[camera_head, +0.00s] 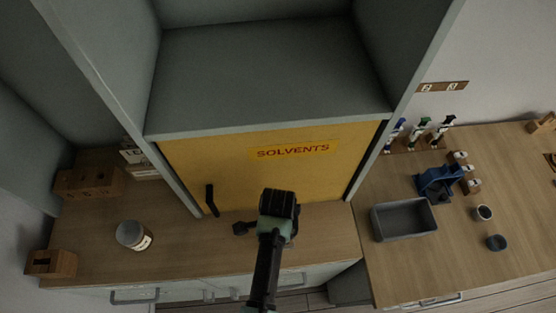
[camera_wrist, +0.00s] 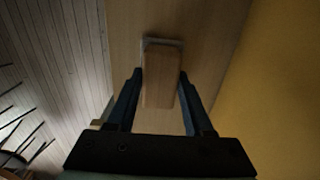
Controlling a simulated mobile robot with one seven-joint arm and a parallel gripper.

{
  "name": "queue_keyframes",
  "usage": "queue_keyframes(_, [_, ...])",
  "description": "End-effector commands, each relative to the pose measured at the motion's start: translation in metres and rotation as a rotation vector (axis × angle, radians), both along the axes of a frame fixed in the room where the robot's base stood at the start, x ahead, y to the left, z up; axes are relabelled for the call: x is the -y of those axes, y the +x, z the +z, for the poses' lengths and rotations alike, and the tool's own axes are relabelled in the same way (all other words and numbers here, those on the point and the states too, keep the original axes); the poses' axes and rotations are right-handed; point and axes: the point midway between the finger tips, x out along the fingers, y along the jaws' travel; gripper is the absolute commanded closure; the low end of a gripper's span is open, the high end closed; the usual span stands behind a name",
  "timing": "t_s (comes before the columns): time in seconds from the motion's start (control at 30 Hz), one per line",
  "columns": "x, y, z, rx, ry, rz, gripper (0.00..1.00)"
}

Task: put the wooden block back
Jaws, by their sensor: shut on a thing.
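A plain wooden block (camera_wrist: 160,84) is between the two dark fingers of my gripper (camera_wrist: 160,73) in the wrist view. My gripper is shut on it. The block's far end lies against a thin grey outline (camera_wrist: 163,42) on the wooden counter. I cannot tell whether the block touches the counter. In the camera_head view my arm's end (camera_head: 279,204) is over the counter in front of the yellow SOLVENTS door (camera_head: 268,172). The fingers and the held block cannot be made out there.
A dark handle (camera_head: 211,200) sticks out from the yellow door. A white jar (camera_head: 133,236) and wooden holders (camera_head: 88,183) stand on the left counter (camera_head: 185,250). A grey bin (camera_head: 404,219), a blue device (camera_head: 437,183) and small cups are on the right counter (camera_head: 450,265).

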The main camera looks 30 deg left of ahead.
Motion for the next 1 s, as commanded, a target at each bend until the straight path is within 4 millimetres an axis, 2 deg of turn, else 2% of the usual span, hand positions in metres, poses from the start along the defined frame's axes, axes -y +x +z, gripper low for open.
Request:
queue_keyframes(0.2, [0.000,0.000,-0.002,0.001,0.001,0.000,0.93])
queue_keyframes(0.23, [0.000,0.000,-0.002,0.000,0.000,0.000,0.47])
queue_keyframes(0.4, [0.000,0.000,-0.001,0.000,0.000,0.000,0.18])
queue_keyframes(0.77, [0.000,0.001,0.003,0.002,0.001,0.000,0.18])
queue_keyframes(0.87, [0.000,0.001,0.013,0.003,0.001,-0.001,0.18])
queue_keyframes(1.0, [0.000,0.002,0.037,0.005,0.002,-0.001,0.18])
